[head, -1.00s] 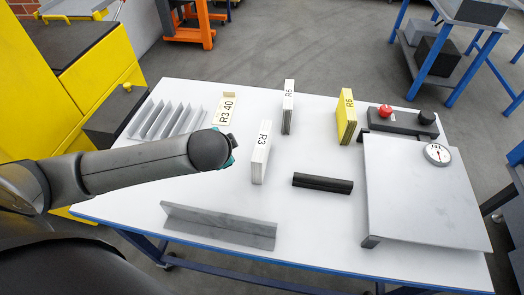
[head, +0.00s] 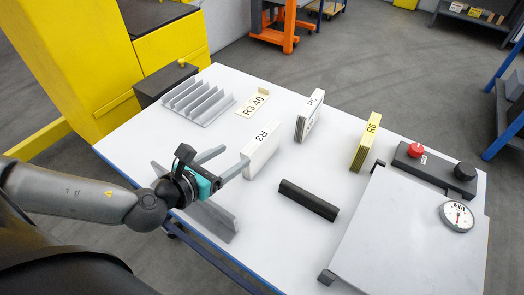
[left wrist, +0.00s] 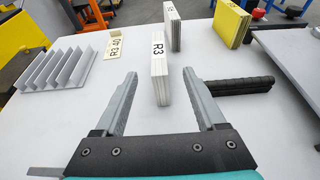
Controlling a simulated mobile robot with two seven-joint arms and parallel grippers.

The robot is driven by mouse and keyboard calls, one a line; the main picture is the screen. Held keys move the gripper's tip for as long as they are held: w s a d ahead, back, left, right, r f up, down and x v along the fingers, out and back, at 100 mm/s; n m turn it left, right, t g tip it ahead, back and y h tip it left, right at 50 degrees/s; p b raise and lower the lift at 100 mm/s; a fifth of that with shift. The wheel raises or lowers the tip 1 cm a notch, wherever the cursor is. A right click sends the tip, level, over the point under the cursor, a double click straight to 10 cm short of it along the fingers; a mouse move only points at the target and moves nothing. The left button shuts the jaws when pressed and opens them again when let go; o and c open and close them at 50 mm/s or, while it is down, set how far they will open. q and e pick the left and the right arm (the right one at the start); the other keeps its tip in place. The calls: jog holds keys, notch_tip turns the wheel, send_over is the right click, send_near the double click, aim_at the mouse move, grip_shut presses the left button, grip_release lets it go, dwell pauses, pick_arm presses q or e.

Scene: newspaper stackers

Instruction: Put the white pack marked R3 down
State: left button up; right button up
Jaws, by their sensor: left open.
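The white pack marked R3 (head: 262,150) stands upright on the white table (head: 262,228). It also shows upright in the left wrist view (left wrist: 159,72). My left gripper (head: 235,155) is open, low over the table at the pack's near end. In the left wrist view its two fingers (left wrist: 160,74) are spread wide, one to each side of the pack in the picture, with gaps on both sides. Nothing is held between them. My right gripper is not in view.
A black bar (head: 308,199) lies to the right, a grey angled rail (head: 213,220) near the front edge. A slotted grey rack (head: 198,101), R3 40 sign (head: 253,103) and dial scale (head: 410,237) are also there.

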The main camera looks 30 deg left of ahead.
pick_arm(q)
jog(key=b, duration=0.1)
send_near(260, 138)
jog(key=x, duration=0.4)
jog(key=shift+w+f, duration=0.1)
jog(key=shift+w, duration=0.1)
jog(key=shift+w+d+f, duration=0.2)
jog(key=shift+w, duration=0.45)
jog(key=shift+b+x, duration=0.7)
jog(key=shift+x, duration=1.85)
jog(key=shift+a+f, duration=0.1)
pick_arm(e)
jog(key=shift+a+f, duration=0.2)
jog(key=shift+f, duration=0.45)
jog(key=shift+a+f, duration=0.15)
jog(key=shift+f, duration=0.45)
pick_arm(q)
grip_shut()
